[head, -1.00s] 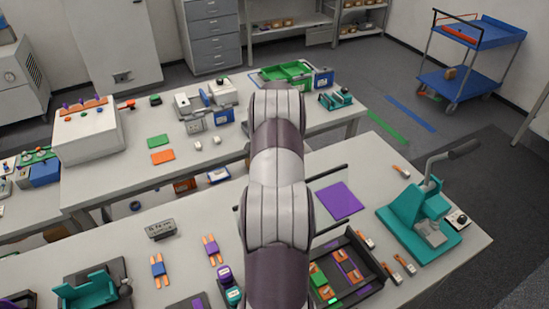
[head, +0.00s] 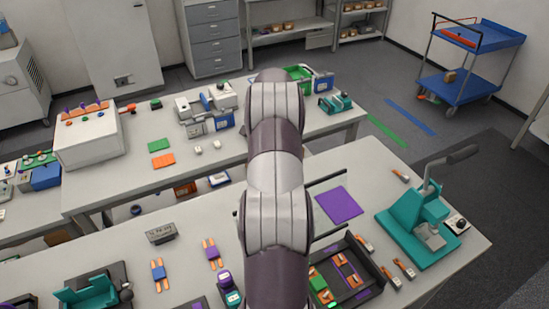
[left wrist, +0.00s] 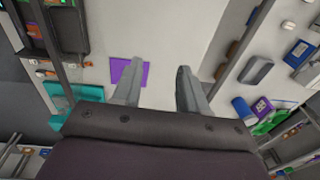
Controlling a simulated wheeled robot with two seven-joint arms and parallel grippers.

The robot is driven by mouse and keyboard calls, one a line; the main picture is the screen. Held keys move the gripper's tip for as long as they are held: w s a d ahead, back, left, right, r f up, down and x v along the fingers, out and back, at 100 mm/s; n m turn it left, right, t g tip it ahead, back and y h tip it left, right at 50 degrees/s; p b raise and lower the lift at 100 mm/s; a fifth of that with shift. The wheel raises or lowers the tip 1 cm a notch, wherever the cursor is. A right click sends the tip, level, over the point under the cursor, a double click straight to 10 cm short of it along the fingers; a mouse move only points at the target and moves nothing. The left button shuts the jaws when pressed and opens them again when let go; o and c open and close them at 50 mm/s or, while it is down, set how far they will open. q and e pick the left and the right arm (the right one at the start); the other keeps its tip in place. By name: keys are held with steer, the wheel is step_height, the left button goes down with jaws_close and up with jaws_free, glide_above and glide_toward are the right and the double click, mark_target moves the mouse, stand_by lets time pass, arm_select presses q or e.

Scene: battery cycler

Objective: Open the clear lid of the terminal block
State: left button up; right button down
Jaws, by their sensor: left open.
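My left gripper (left wrist: 158,68) shows in the left wrist view with its two grey fingers apart and nothing between them. It is above a pale worktop, with a purple mat (left wrist: 130,72) just beside the left finger. In the head view a grey and dark arm of mine fills the middle, and no gripper shows there. I cannot surely make out the terminal block or its clear lid; the arm hides part of both benches. My right gripper is not in view.
On the near bench are the purple mat (head: 339,204), a teal press (head: 415,222), a black tray (head: 373,268) and a grey labelled block (head: 161,233). The far bench holds a white box (head: 88,135) and several small devices. A blue trolley (head: 470,60) stands at the back right.

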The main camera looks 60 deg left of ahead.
arm_select(q)
step_height(320, 180, up, 6)
steer(key=p, duration=0.3)
steer(key=shift+s+d, duration=0.3)
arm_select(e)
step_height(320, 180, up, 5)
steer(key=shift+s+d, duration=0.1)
arm_select(q)
steer(key=shift+w+a, duration=0.1)
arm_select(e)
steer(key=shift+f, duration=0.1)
